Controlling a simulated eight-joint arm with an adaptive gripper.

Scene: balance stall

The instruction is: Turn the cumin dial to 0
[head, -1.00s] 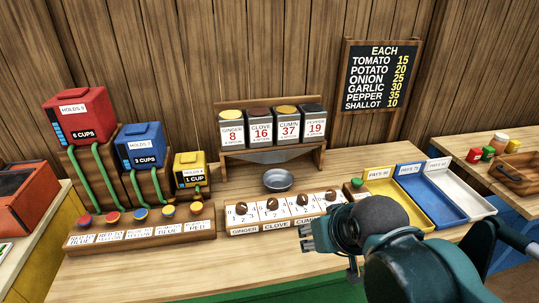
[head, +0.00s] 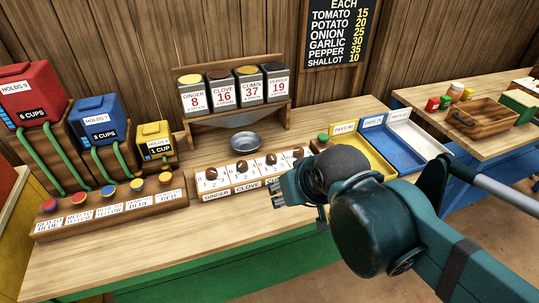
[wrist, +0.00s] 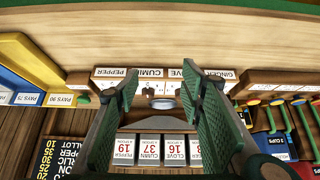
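The dial board (head: 200,191) stands on the counter with a row of brown knobs. The cumin dial (head: 270,159) is third from the left, above a CUMIN label partly hidden by my gripper. I cannot read its setting. My gripper (head: 283,188) is in front of the board's right half. In the upside-down wrist view, my gripper (wrist: 158,82) has its two green fingers wide apart and empty. The CUMIN label (wrist: 147,73) and the cumin dial (wrist: 148,91) show between them, nearer the left finger. No contact is visible. The cumin canister (head: 250,87) reads 37.
A metal bowl (head: 245,142) sits behind the board, below the canister rack (head: 200,124). A coloured-button board (head: 110,214) is at left. Yellow, blue and white trays (head: 395,138) are at right, with a green button (head: 323,136) beside them. The front counter is clear.

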